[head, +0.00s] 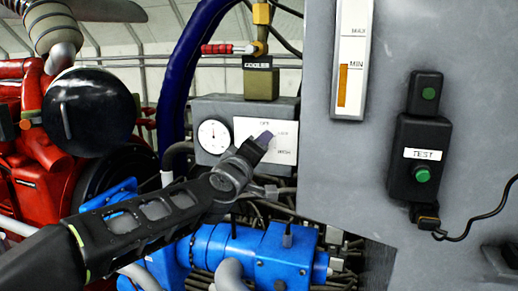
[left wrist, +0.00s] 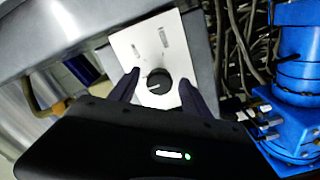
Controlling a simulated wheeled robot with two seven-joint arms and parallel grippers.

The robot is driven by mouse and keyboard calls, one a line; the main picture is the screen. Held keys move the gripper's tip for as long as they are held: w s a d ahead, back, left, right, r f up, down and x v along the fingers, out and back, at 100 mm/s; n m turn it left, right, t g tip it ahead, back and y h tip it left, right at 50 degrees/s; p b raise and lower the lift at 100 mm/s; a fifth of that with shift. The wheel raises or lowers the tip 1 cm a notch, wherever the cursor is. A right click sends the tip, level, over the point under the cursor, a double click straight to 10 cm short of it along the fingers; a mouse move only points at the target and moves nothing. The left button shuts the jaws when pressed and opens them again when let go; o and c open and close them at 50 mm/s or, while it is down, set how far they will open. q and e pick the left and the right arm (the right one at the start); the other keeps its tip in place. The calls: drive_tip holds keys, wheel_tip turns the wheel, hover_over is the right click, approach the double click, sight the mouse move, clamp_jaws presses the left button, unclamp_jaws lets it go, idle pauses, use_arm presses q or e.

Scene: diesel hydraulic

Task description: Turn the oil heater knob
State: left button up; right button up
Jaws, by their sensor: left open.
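The oil heater knob (left wrist: 157,82) is a round black knob with a light pointer line, on a white label plate (left wrist: 145,50) in the left wrist view. My left gripper (left wrist: 158,88) is open, with one dark finger on each side of the knob. I cannot tell whether the fingers touch it. In the head view the white plate (head: 284,143) is on a grey box, and my left gripper (head: 262,139) is in front of it and hides the knob. My right gripper is in neither view.
A round gauge (head: 212,136) is left of the plate. A cooler valve with a red handle (head: 217,48) is above. A large grey panel (head: 340,170) with a test button box (head: 418,160) stands at right. A blue pump (head: 245,250) and dark hoses lie below.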

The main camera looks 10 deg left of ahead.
use_arm(q)
drive_tip(key=s, duration=0.7)
drive_tip(key=shift+a, duration=0.2)
drive_tip(key=s+d+f+m+g+h, duration=0.1)
drive_tip(key=d+f+m+g, duration=0.15)
drive_tip(key=f, duration=1.15)
drive_tip(key=s+d+f+m+g, duration=0.2)
drive_tip(key=d+f+g, duration=0.1)
drive_tip(key=f, duration=1.1)
drive_tip(key=s+d+f+m+g+h, duration=0.1)
drive_tip(key=d+f+m+g, duration=0.2)
drive_tip(key=f, duration=1)
drive_tip(key=s+d+f+m+g+h, duration=0.1)
drive_tip(key=s+f+g, duration=0.8)
drive_tip(key=s+f, duration=1.8)
drive_tip(key=shift+s+d, duration=0.65)
drive_tip(key=shift+s, duration=0.3)
